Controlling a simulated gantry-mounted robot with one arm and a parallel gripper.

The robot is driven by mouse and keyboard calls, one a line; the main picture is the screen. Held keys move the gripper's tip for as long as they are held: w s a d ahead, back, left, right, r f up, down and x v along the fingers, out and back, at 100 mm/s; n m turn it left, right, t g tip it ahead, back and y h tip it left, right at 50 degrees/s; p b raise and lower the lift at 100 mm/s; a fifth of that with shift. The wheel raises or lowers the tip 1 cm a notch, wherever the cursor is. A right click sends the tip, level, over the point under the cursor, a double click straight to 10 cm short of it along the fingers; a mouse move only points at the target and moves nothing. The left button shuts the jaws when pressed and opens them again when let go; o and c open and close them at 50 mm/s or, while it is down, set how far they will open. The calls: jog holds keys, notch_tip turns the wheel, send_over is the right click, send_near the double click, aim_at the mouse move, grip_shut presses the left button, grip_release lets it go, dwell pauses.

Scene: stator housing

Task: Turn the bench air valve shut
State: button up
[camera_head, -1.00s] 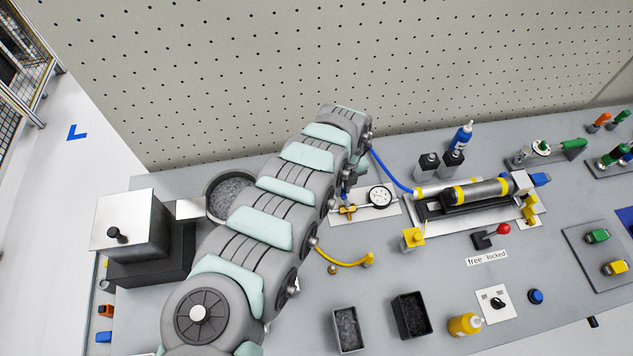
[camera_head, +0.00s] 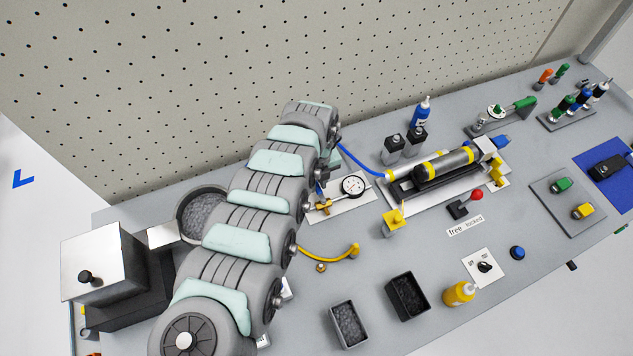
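A brass air valve (camera_head: 323,206) with a small blue part just above it sits on a pale plate (camera_head: 350,208) on the bench, left of a round white pressure gauge (camera_head: 353,186). My arm comes in from the lower left and covers the plate's left side. My gripper (camera_head: 321,182) points down right at the valve, mostly hidden behind the arm's wrist. I cannot tell whether it touches the valve or whether its fingers are open or shut. The valve handle's angle is too small and covered to read.
A blue hose (camera_head: 360,163) runs from beside my wrist to a cylinder in a fixture (camera_head: 445,168). A yellow hose (camera_head: 330,253) lies just below the valve. A bowl of grey parts (camera_head: 202,214) stands left, partly behind my arm. The pegboard (camera_head: 250,70) closes off the back.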

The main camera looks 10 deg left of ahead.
aim_at(318, 187)
jog(key=o, duration=0.4)
jog(key=shift+c, duration=0.2)
notch_tip(318, 187, up, 11)
dwell(0.3)
dwell(0.7)
